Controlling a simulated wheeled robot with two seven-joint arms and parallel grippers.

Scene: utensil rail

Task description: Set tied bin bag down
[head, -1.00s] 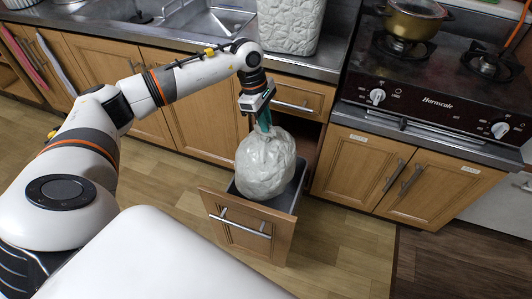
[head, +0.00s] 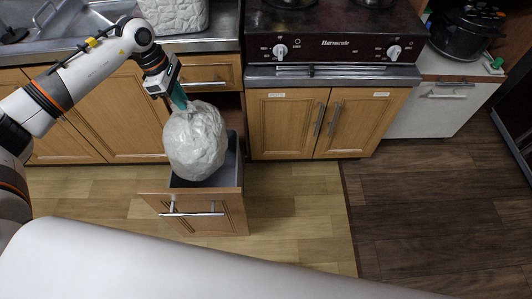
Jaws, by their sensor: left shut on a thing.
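A full, whitish bin bag (head: 195,141) with a green tied neck (head: 178,95) hangs from my left gripper (head: 172,84). The gripper is shut on the bag's neck and points down. The bag is over the open pull-out bin drawer (head: 197,212), which has a wooden front and a dark grey bin (head: 235,165) inside. The bag hides much of the bin's opening, and I cannot tell whether its lower part is still inside. My right gripper is not in view.
The light wood floor (head: 300,210) right of the drawer is clear, as is the dark wood floor (head: 440,200) further right. A black pot (head: 465,32) stands at the far right.

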